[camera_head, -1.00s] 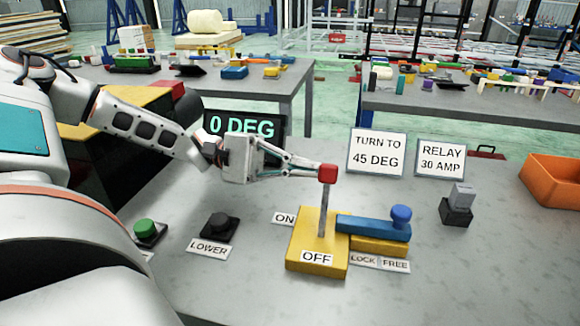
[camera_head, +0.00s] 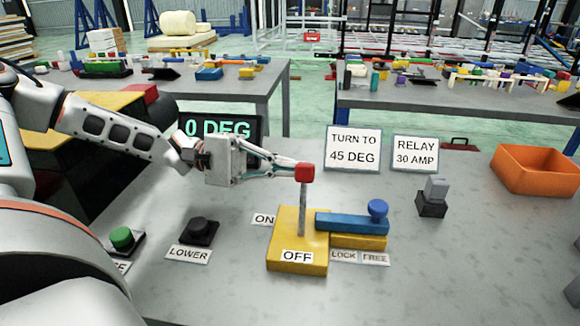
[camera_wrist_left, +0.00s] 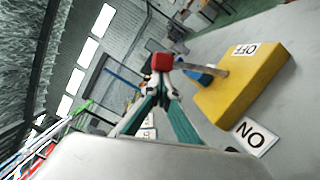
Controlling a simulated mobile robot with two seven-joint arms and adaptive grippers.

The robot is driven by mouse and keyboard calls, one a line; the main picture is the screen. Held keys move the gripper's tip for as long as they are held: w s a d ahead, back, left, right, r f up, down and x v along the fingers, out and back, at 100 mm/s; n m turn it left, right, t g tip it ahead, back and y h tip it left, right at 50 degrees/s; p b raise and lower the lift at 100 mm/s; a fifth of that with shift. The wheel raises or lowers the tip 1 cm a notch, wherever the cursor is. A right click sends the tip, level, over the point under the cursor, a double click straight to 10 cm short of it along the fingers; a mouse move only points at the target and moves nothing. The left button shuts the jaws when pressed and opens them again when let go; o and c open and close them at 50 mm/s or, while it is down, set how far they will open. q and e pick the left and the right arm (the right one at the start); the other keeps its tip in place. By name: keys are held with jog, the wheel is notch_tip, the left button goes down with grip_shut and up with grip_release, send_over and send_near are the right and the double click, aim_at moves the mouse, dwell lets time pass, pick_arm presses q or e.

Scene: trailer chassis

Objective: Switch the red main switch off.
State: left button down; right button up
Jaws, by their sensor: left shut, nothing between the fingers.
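The main switch is a thin metal lever (camera_head: 303,208) with a red knob (camera_head: 304,172), standing about upright on a yellow base (camera_head: 285,240). The base carries an OFF label (camera_head: 297,257) at its front; an ON label (camera_head: 264,219) lies to its left. My left gripper (camera_head: 294,167) is shut and empty, its fingertips at the left side of the knob. In the left wrist view the red knob (camera_wrist_left: 162,62) shows just beyond the fingertips (camera_wrist_left: 160,84); whether they touch cannot be told. My right gripper is not in view.
A blue handle (camera_head: 350,223) with a round knob lies on the base's right part, by LOCK and FREE labels. Left are a black LOWER button (camera_head: 199,227) and a green button (camera_head: 121,238). A grey-black switch (camera_head: 433,197) and orange bin (camera_head: 535,168) stand right.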

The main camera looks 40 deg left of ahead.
pick_arm(q)
jog(key=s+d+r+m+y+p, duration=0.2)
jog(key=s+d+m+p, duration=0.2)
jog(key=s+m+p, duration=0.3)
jog(key=shift+s+d+r+m+p, duration=0.2)
jog(key=shift+s+d+m+p, duration=0.35)
jog(key=shift+m, duration=0.65)
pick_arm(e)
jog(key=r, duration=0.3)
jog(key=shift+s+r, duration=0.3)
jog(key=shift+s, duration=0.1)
pick_arm(q)
jog(key=shift+w+a, duration=0.1)
jog(key=shift+a, duration=0.05)
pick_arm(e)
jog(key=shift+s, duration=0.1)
pick_arm(q)
jog(key=shift+f, duration=0.1)
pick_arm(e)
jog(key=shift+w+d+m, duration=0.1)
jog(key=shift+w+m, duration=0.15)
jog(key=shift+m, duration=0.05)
